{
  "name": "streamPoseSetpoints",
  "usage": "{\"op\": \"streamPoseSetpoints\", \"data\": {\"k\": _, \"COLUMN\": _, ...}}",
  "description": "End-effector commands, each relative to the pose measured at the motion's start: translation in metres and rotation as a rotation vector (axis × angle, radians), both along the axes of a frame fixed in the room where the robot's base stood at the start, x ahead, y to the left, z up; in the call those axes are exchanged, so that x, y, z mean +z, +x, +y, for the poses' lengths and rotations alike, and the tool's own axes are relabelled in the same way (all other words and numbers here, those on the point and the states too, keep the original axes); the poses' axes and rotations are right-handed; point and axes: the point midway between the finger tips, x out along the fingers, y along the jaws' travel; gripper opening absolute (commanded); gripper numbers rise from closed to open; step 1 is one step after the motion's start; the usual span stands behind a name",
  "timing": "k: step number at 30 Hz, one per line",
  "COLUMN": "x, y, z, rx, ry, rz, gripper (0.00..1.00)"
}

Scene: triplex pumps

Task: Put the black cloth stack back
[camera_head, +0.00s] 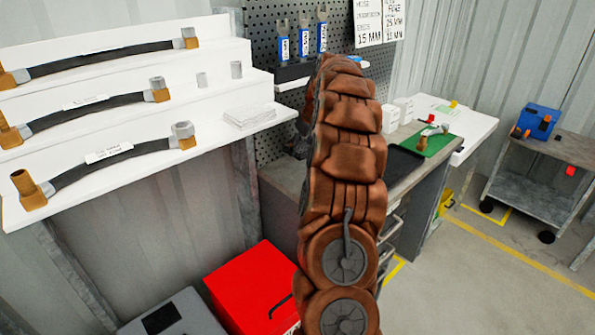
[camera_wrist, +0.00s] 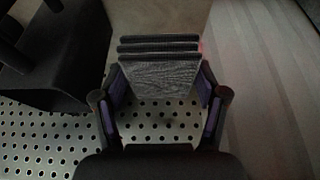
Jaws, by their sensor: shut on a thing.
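The black cloth stack (camera_wrist: 158,76) shows in the wrist view as a dark grey, textured block with several thin layers at its far end. My gripper (camera_wrist: 160,88) has one finger on each side of the stack and is shut on it. In the head view my brown arm fills the middle, and neither the gripper nor the black stack can be made out there.
White stepped shelves (camera_head: 215,60) at left hold hoses and a white folded stack (camera_head: 248,116). A workbench (camera_head: 400,140) with a black tray (camera_head: 403,161) stands behind my arm. A red box (camera_head: 248,285) lies below. A dark object (camera_wrist: 65,60) is left of the gripper.

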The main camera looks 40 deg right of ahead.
Motion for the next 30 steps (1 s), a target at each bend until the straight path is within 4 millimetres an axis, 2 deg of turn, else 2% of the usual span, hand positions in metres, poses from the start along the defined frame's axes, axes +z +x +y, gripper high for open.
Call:
{"op": "streamPoseSetpoints", "data": {"k": 9, "x": -0.044, "y": -0.007, "z": -0.005, "rx": -0.012, "ry": 0.005, "rz": 0.005, "gripper": 0.39}}
{"op": "streamPoseSetpoints", "data": {"k": 16, "x": -0.061, "y": -0.005, "z": -0.005, "rx": -0.011, "ry": 0.004, "rz": 0.002, "gripper": 0.39}}
{"op": "streamPoseSetpoints", "data": {"k": 22, "x": -0.088, "y": -0.005, "z": -0.004, "rx": -0.009, "ry": 0.005, "rz": 0.004, "gripper": 0.39}}
{"op": "streamPoseSetpoints", "data": {"k": 30, "x": -0.092, "y": -0.004, "z": -0.004, "rx": -0.009, "ry": 0.002, "rz": 0.001, "gripper": 0.39}}
